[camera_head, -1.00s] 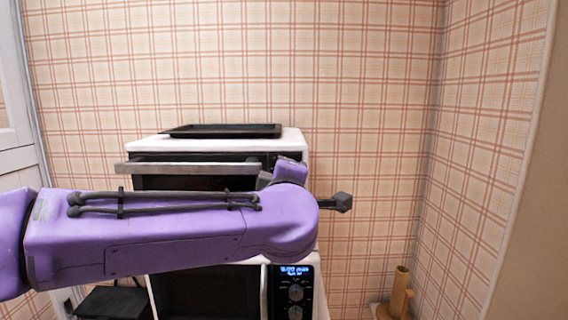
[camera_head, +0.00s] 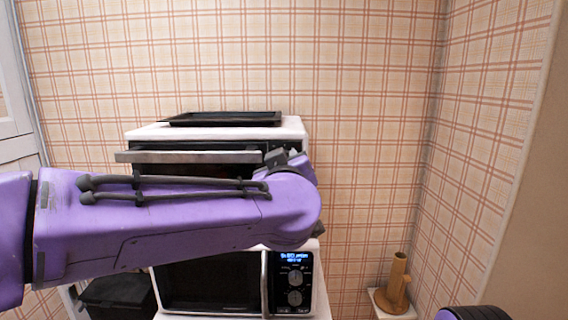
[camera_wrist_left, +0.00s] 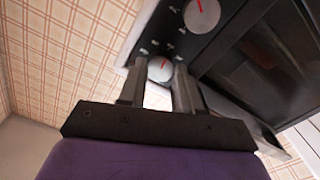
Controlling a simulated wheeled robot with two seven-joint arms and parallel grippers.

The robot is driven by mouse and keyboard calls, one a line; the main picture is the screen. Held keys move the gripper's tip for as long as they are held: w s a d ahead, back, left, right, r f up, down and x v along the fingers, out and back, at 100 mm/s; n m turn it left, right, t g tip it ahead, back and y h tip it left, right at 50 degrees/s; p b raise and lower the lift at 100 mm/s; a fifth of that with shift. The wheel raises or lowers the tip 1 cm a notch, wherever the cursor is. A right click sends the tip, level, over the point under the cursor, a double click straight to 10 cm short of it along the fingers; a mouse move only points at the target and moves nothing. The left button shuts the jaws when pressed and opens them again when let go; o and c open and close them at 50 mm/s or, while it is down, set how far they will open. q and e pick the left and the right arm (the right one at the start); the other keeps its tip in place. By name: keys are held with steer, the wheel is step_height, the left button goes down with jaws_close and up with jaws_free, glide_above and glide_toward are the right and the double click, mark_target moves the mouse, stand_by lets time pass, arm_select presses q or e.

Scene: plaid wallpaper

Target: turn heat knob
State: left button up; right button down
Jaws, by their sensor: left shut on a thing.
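In the left wrist view, the fingers of my left gripper (camera_wrist_left: 160,80) are shut on a round silver knob (camera_wrist_left: 160,69) with a red mark, on the black panel of an oven. A second, similar knob (camera_wrist_left: 202,14) with a red mark is above it, clear of the fingers. In the head view, the white toaster oven (camera_head: 150,134) stands behind my purple left arm. The arm hides most of its front, the knobs and the fingers. My right gripper is not in view.
A black tray (camera_head: 222,119) lies on the oven, whose handle bar (camera_head: 190,157) sticks out. Below is a microwave (camera_head: 294,279) with a lit display. A brown holder (camera_head: 396,282) stands at the right. A black bin-like object (camera_head: 117,294) is at lower left.

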arm_select(q)
steer(key=shift+f+m, duration=0.1)
steer(key=shift+m, duration=1)
steer(key=o, duration=0.8)
steer(key=shift+c, duration=0.2)
steer(key=s+b, duration=0.3)
steer(key=s, duration=0.7)
steer(key=shift+s, duration=0.25)
